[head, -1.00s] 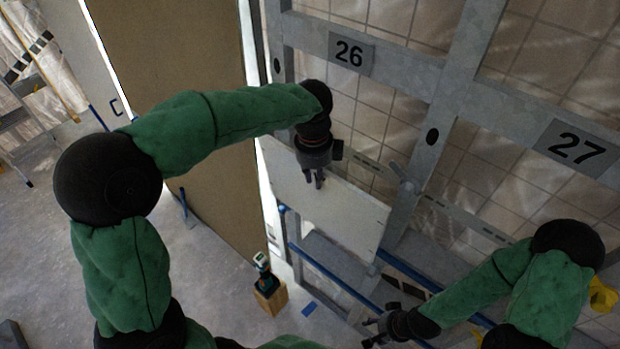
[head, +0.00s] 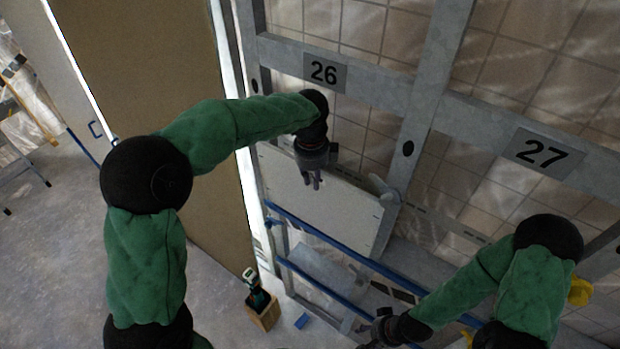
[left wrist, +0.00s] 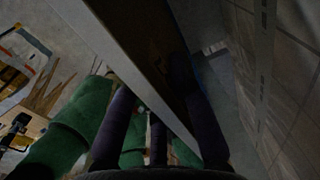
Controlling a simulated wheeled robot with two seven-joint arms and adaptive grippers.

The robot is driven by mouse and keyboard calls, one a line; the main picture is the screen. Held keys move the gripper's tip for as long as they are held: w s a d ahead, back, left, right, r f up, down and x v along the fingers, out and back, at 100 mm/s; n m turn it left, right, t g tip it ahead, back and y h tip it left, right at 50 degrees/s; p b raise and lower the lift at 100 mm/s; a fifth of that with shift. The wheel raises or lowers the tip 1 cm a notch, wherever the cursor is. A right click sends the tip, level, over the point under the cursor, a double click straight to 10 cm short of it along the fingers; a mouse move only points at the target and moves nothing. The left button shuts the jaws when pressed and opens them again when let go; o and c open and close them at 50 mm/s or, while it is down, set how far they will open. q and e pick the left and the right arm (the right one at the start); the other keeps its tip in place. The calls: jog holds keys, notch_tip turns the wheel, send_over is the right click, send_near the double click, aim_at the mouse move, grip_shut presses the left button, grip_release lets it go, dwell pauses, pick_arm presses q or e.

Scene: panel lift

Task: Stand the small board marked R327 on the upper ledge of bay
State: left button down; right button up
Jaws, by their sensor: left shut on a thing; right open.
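A pale board (head: 345,212) is upright, leaning slightly, in the bay marked 26 (head: 324,72); no R327 marking is readable. My left gripper (head: 312,184) is shut on its upper edge. In the left wrist view the board (left wrist: 135,55) runs between the fingers. In the head view its lower edge is just behind the blue front strip of the upper ledge (head: 335,244); I cannot tell whether it rests on the ledge. My right gripper (head: 365,332) is open and empty, low in front of the frame.
A post (head: 430,110) separates this bay from the bay marked 27 (head: 542,153). A lower blue-edged ledge (head: 315,284) runs beneath. A large brown panel (head: 150,90) stands at left.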

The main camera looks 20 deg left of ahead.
pick_arm(q)
jog(key=shift+w+d+r+p, duration=0.15)
jog(key=shift+w+r+p, duration=0.1)
jog(key=shift+w+p, duration=0.55)
pick_arm(e)
jog(key=shift+r, duration=1)
